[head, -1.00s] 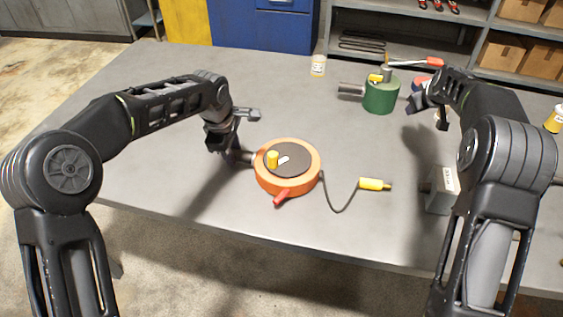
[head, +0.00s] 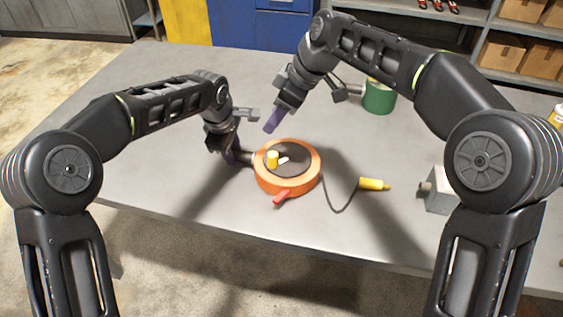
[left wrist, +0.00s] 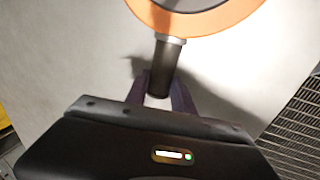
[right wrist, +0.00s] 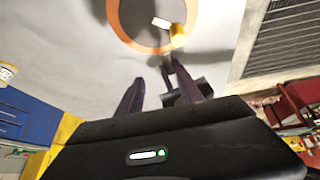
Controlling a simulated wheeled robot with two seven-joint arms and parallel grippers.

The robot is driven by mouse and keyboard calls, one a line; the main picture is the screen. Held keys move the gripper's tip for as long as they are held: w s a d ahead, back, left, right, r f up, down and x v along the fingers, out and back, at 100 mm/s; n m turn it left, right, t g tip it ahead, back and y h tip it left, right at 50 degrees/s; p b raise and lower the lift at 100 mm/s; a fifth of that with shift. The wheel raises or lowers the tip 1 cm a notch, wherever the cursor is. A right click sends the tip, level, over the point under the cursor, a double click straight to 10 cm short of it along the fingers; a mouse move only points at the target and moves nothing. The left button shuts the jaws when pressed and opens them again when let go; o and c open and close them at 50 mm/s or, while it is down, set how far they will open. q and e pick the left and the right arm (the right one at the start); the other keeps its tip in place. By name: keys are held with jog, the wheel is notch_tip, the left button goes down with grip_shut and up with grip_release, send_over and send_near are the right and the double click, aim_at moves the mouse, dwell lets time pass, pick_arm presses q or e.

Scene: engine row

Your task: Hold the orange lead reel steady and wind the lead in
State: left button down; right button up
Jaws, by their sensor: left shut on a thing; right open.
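The orange lead reel (head: 262,178) lies flat on the grey bench, with a dark round top, a white mark and a yellow crank knob (head: 272,158). My left gripper (head: 232,157) is shut on the reel's dark side handle (left wrist: 168,60). My right gripper (head: 271,122) is open and empty, in the air just behind and above the knob. In the right wrist view the knob (right wrist: 178,36) shows beyond the fingertips, apart from them. The dark lead runs from the reel's right side to a yellow plug (head: 373,184) on the bench. A red lever (head: 282,198) sticks out at the reel's front.
A green cylinder (head: 380,98) stands behind, partly hidden by my right arm. A grey box (head: 438,200) stands at the right. Shelves with cardboard boxes (head: 506,57) and blue and yellow cabinets (head: 285,30) are behind the bench. The bench left of the reel is clear.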

aim_at(275, 154)
jog(key=s, duration=0.1)
jog(key=s+g, duration=0.1)
jog(key=s, duration=0.1)
jog(key=shift+s+a+r+n, duration=0.1)
jog(key=shift+s+a+n, duration=0.3)
jog(key=shift+f, duration=4.55)
jog(key=shift+w, duration=0.1)
grip_shut()
jog(key=shift+d, duration=0.1)
